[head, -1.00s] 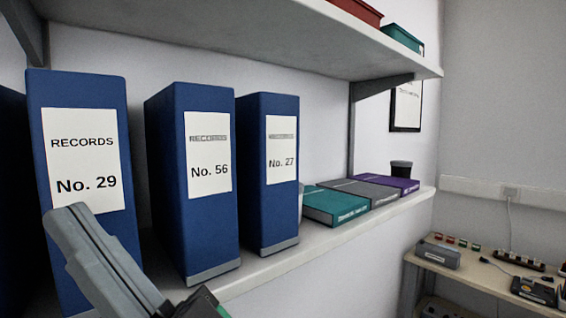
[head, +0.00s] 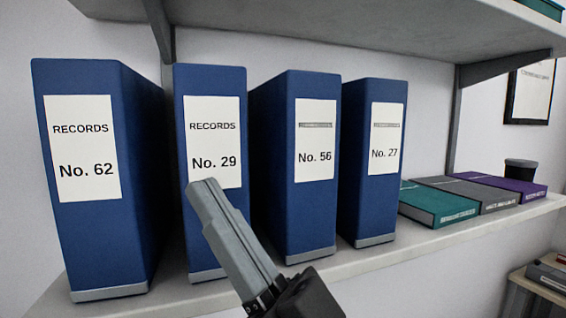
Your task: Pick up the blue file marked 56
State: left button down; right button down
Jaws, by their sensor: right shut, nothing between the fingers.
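The blue file marked No. 56 (head: 309,217) stands upright on the shelf in the head view, between the No. 29 and No. 27 files. Its white label has a struck-out line above the number. My right gripper (head: 203,192) is shut and empty. It points up and left, and its tip shows in front of the lower label of the No. 29 file (head: 213,105), left of the No. 56 file. I cannot tell whether it touches the No. 29 file. My left gripper is not in view.
Blue files No. 62 (head: 85,232) and No. 27 (head: 370,210) stand on the same shelf (head: 440,245). Teal (head: 438,204), grey (head: 470,195) and purple (head: 505,187) books lie flat to the right, with a dark cup (head: 520,171) behind. An upper shelf (head: 350,30) hangs above the files.

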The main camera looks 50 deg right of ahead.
grip_release()
dwell(0.5)
